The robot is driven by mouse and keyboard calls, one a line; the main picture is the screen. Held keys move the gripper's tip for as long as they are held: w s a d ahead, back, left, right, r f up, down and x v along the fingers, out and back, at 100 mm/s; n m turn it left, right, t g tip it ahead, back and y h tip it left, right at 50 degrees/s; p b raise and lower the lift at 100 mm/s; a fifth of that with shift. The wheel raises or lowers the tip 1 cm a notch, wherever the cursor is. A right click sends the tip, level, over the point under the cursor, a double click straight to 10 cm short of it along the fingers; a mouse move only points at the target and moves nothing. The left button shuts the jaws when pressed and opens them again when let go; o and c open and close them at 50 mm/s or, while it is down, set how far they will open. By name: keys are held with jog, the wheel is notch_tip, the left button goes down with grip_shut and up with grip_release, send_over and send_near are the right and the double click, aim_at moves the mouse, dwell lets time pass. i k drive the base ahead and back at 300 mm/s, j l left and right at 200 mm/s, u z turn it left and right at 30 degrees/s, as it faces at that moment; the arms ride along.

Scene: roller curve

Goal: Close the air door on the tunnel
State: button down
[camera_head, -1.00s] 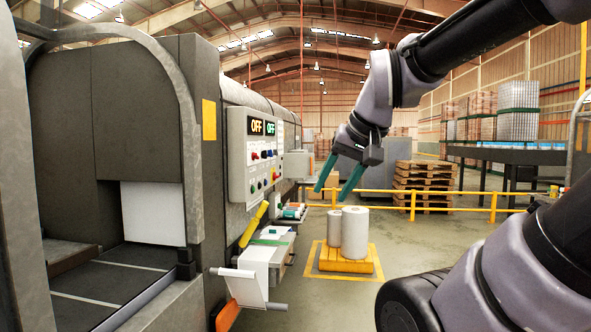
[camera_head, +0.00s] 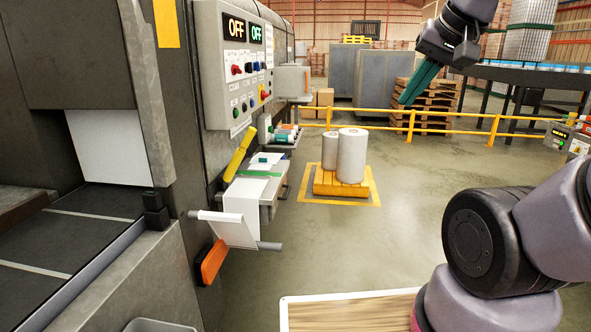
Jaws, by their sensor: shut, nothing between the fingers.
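The tunnel is the large grey machine (camera_head: 185,110) on the left. A white panel (camera_head: 102,146) stands inside its dark opening, above a dark conveyor bed. A yellow lever (camera_head: 237,154) slants out from the machine's side below the control panel, and an orange handle (camera_head: 211,263) sits lower down. I cannot tell which of these parts is the air door or works it. My gripper (camera_head: 404,97) is at the upper right, high over the floor, well apart from the machine. Its teal fingers are shut and empty, pointing down and left.
The control panel (camera_head: 238,64) shows two OFF displays. A white sheet on a roller (camera_head: 234,229) juts out below the lever. White rolls (camera_head: 351,155) stand on a yellow pallet. A yellow rail (camera_head: 455,131) crosses behind. A wood-topped surface (camera_head: 345,311) is at the bottom; the mid floor is clear.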

aim_at(287, 81)
jog(key=i+z, duration=0.25)
jog(key=i, duration=1.65)
jog(key=i+u, duration=0.1)
jog(key=i, duration=0.4)
jog(key=i+l+u, duration=0.15)
jog(key=i, duration=0.4)
jog(key=i+l+u, duration=0.1)
jog(key=i, duration=0.4)
jog(key=i+l+u, duration=0.1)
jog(key=i+l, duration=0.15)
jog(key=i, duration=0.25)
